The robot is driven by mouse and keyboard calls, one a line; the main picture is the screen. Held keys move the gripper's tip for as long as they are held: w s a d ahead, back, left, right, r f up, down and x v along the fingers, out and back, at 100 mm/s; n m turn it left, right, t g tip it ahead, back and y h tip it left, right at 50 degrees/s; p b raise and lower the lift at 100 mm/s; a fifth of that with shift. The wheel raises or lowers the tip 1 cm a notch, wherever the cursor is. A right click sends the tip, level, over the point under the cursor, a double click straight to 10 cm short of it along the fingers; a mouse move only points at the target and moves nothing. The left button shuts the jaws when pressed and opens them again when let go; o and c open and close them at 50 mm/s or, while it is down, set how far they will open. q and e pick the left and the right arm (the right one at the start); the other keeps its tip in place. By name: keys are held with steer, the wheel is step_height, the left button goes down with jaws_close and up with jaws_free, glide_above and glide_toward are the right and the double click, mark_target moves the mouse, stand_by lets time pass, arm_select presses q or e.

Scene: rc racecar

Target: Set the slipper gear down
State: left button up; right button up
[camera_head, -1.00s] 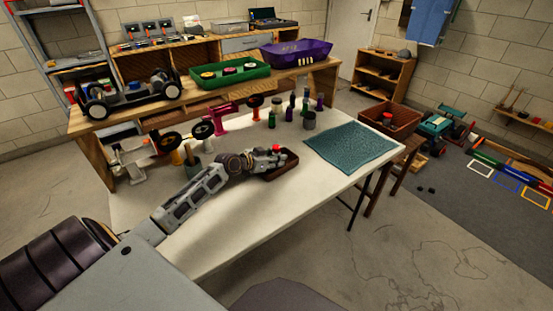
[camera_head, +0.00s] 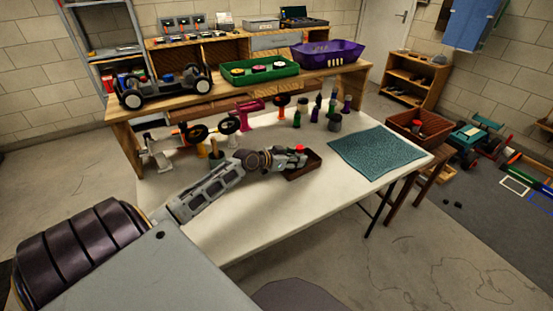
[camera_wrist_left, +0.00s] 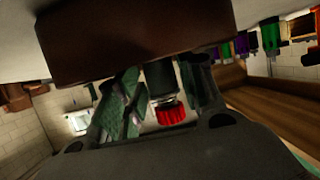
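A red ribbed piece (camera_head: 300,149) on a dark cylinder shows at my left gripper (camera_head: 291,160). I take this to be the slipper gear. In the left wrist view the red piece (camera_wrist_left: 171,115) and the dark cylinder (camera_wrist_left: 161,80) are between the two fingers, which close in on both sides. The gripper is low over a small brown tray (camera_head: 312,165) on the white table (camera_head: 250,228). The tray (camera_wrist_left: 140,40) hides the cylinder's far end in the wrist view, so I cannot tell whether it touches the tray. My right gripper is not in view.
A teal mat (camera_head: 375,151) lies right of the tray. A pink stand (camera_head: 247,115) and a white stand with wheels (camera_head: 160,150) are farther left. The table's front is clear.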

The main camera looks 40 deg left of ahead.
arm_select(q)
steer(key=shift+v, duration=1.3)
steer(key=shift+s+a+r, duration=0.1)
steer(key=shift+s, duration=0.15)
steer(key=shift+v, duration=0.85)
steer(key=shift+s+a+r+p, duration=0.2)
steer(key=shift+s+p, duration=0.1)
steer(key=shift+s, duration=0.25)
steer(key=shift+s+a+r, duration=0.1)
steer(key=shift+s+r, duration=0.1)
steer(key=shift+s, duration=0.3)
steer(key=shift+v, duration=1.05)
steer(key=shift+s+a+r, duration=0.1)
steer(key=shift+s+r, duration=0.05)
steer(key=shift+s, duration=0.1)
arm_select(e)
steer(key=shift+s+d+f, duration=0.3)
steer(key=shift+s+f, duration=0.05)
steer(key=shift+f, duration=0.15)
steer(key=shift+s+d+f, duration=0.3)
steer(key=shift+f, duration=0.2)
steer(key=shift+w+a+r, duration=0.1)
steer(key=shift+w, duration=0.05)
